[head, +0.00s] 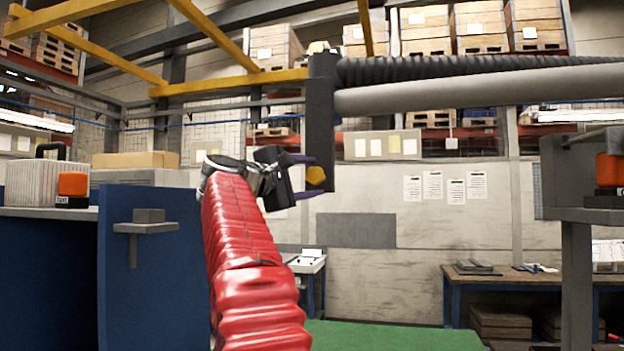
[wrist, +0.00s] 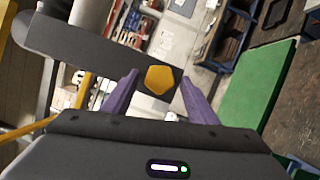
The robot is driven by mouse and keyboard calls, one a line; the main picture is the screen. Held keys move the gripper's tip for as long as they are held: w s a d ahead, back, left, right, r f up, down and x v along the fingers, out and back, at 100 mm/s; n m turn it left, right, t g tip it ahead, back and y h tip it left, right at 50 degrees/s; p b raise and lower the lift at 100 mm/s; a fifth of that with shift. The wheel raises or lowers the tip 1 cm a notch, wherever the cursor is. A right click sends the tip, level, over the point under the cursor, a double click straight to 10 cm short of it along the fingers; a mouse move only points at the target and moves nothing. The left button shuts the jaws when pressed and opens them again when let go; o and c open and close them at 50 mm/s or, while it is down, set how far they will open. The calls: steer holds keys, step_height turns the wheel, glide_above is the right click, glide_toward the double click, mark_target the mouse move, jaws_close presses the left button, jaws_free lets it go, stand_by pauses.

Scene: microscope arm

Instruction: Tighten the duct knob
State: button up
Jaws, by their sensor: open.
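The duct knob (head: 316,176) is a small yellow-orange faceted knob low on the dark upright bracket (head: 321,120) at the end of the duct. In the wrist view the knob (wrist: 160,80) sits near the middle, with the dark bracket (wrist: 85,45) behind it. My gripper (head: 312,178) is open, and its purple fingers reach towards the knob from the left. In the wrist view my gripper (wrist: 157,82) has one finger on each side of the knob, with gaps visible. I cannot tell how far the fingertips reach along the knob's depth.
A black corrugated hose (head: 450,68) and a grey pipe (head: 470,88) run right from the bracket. Yellow beams (head: 228,83) cross overhead. A blue panel (head: 147,270) stands at left and a workbench (head: 520,276) at right.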

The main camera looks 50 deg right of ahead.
steer(key=a+f, duration=0.1)
steer(key=a, duration=1.1)
steer(key=shift+a+f, duration=0.15)
steer(key=shift+a, duration=0.05)
steer(key=shift+s, duration=0.1)
steer(key=w+a+f+t+y, duration=0.1)
steer(key=w+f+t+y, duration=0.4)
steer(key=f, duration=0.9)
steer(key=a+f+y, duration=0.2)
steer(key=a+f, duration=0.2)
steer(key=f, duration=0.4)
steer(key=a+f+y, duration=0.2)
steer(key=a+f, duration=0.2)
steer(key=f, duration=0.4)
steer(key=s+a+f+m+y, duration=0.1)
steer(key=s+a+f+y, duration=0.4)
steer(key=s+a+f, duration=0.4)
steer(key=s+a+f+m+y, duration=0.1)
steer(key=s+a+f+y, duration=0.4)
steer(key=s+a+f, duration=0.4)
steer(key=shift+s+a+f+m, duration=0.4)
steer(key=shift+a+f, duration=2.55)
steer(key=shift+a, duration=1.2)
